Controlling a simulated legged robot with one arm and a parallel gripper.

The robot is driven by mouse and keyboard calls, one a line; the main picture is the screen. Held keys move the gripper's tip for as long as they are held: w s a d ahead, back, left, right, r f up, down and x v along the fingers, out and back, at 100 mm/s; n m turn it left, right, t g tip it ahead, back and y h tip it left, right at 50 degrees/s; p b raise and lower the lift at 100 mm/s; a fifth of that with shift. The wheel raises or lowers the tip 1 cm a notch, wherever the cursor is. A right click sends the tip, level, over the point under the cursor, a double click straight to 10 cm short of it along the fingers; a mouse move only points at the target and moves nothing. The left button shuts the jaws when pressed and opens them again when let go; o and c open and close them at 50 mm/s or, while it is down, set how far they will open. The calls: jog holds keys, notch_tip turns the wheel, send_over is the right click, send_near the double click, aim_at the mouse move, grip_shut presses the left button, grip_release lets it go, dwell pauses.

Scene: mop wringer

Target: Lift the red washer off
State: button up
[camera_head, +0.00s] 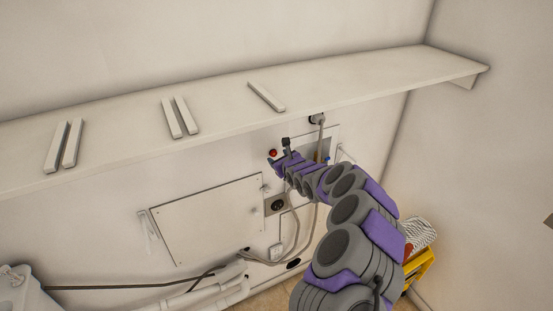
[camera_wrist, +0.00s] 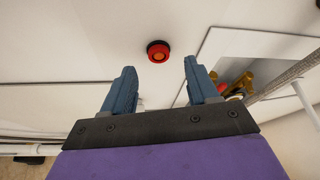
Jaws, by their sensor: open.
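A small round red piece (camera_wrist: 158,46), which looks like the red washer, sits on the pale wall with an orange centre and a dark rim. In the head view the red piece (camera_head: 273,153) shows just beyond my fingertips. My gripper (camera_wrist: 159,68) is open, with its two blue fingers apart and nothing between them. The red piece lies just ahead of the fingertips, about midway between them in the wrist view. My gripper also shows small in the head view (camera_head: 279,155). I cannot tell the exact distance from the fingertips to the red piece.
A long shelf (camera_head: 340,88) with several white bars runs above my arm. A wall panel (camera_head: 210,218), a dark socket (camera_head: 278,205) and hanging cables are below left. A yellow mop wringer (camera_head: 420,268) with a mop (camera_head: 421,233) stands at the lower right.

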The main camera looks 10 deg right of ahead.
aim_at(274, 155)
jog(key=shift+x, duration=0.85)
jog(key=shift+w+a+f, duration=0.2)
jog(key=shift+w+f, duration=0.15)
jog(key=shift+w, duration=0.25)
jog(key=shift+r, duration=0.1)
grip_shut()
jog(key=shift+s+d+b, duration=0.15)
jog(key=shift+s+b, duration=0.15)
jog(key=shift+b, duration=0.45)
jog(key=shift+s+d+b, duration=0.1)
jog(key=shift+s+b, duration=0.2)
jog(key=shift+b, duration=0.25)
jog(key=shift+s+b, duration=0.45)
jog(key=shift+b, duration=0.3)
jog(key=shift+s+d+b, duration=0.3)
jog(key=shift+b, duration=0.85)
